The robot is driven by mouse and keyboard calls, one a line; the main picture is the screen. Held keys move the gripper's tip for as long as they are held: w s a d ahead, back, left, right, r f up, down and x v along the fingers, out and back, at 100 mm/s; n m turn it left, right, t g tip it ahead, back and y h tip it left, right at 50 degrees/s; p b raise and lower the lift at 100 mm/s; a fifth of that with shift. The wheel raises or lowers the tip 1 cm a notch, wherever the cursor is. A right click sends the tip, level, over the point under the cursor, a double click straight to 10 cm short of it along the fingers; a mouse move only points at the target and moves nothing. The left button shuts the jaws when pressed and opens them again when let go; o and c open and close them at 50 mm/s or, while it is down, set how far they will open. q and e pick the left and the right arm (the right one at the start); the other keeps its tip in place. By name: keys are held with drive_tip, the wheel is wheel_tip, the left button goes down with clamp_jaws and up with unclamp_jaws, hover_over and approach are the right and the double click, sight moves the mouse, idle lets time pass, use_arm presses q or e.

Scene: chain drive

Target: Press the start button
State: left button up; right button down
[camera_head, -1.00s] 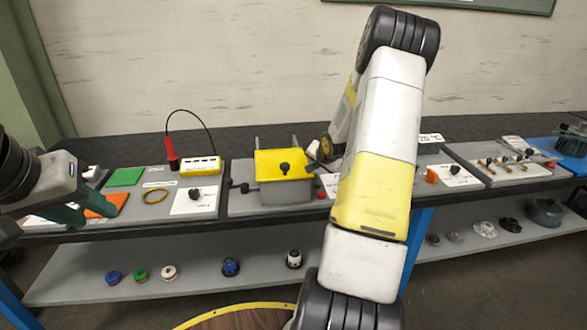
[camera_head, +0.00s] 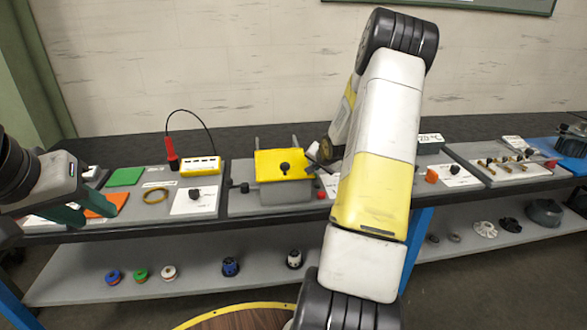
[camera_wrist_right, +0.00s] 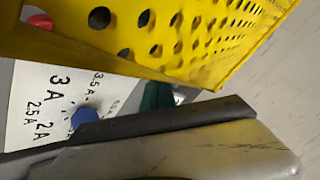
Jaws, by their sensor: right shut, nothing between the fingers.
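A small red button (camera_head: 321,194) shows at the right foot of the yellow-topped grey box (camera_head: 286,190), partly beside my right arm. In the right wrist view a red part (camera_wrist_right: 40,21) shows at the upper left edge; I cannot tell whether it is that button. My right gripper (camera_wrist_right: 158,96) is shut and empty, its green tip just below the yellow perforated cover (camera_wrist_right: 190,45). Most of it is hidden behind my arm in the head view. My left gripper (camera_head: 80,206) is open and empty at the table's left.
A blue knob (camera_wrist_right: 84,116) on a white panel with ampere markings is close to my right gripper. Small parts lie at the right and on the lower shelf.

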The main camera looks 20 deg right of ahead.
sight(315, 176)
drive_tip(key=shift+f, duration=0.7)
idle(0.9)
drive_tip(key=shift+r, duration=0.95)
drive_tip(key=shift+r, duration=0.1)
drive_tip(key=shift+r, duration=2.45)
drive_tip(key=shift+f, duration=0.1)
